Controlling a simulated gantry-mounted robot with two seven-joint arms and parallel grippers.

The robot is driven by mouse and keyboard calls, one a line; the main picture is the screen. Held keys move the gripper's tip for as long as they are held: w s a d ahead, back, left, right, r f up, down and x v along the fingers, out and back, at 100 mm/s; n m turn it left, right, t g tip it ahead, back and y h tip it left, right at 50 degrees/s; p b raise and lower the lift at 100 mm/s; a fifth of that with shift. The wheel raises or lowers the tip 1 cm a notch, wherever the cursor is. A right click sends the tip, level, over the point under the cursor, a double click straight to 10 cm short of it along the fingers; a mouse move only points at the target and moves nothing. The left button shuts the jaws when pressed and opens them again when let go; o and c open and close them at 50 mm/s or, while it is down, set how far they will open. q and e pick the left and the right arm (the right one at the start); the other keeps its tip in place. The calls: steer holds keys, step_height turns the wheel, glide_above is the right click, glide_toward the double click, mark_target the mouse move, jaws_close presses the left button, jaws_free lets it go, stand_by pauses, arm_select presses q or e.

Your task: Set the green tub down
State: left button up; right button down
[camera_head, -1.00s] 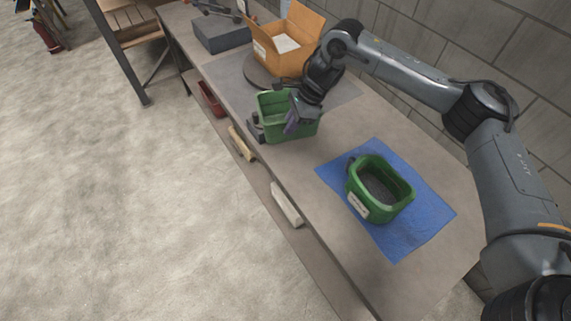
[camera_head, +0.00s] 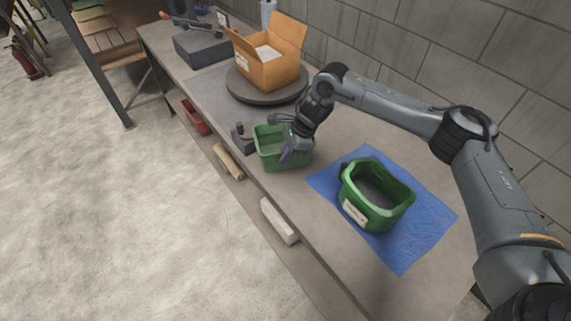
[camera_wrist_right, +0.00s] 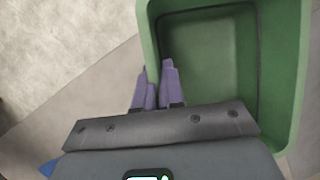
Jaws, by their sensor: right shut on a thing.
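My right gripper (camera_head: 288,153) is shut on the near wall of a green tub (camera_head: 268,160). In the right wrist view, the purple fingers (camera_wrist_right: 158,88) straddle the rim of the held tub (camera_wrist_right: 275,120), one outside and one inside. The tub looks empty and roughly upright, over the bench near its front edge. I cannot tell whether its base touches the bench. A second green tub (camera_head: 362,217) with a white label stands on a blue mat (camera_head: 408,248), apart from the gripper. My left gripper is not in view.
An open cardboard box (camera_head: 268,70) stands on a dark round turntable (camera_head: 240,92) farther along the bench. A dark clamp-like object (camera_head: 241,138) is left of the held tub. A grey box (camera_head: 203,50) is at the far end. A block wall runs behind.

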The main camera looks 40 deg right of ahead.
step_height(320, 180, down, 4)
steer(key=shift+f+b, duration=0.2)
steer(key=shift+b, duration=0.1)
steer(key=c, duration=1.2)
jaws_free()
steer(key=shift+c, duration=0.2)
steer(key=shift+s+d+r, duration=0.1)
steer(key=shift+d+r, duration=0.1)
steer(key=shift+r, duration=0.45)
steer(key=p+v, duration=0.2)
steer(key=v, duration=0.8)
steer(key=shift+d+r, duration=0.15)
steer(key=shift+r, duration=0.2)
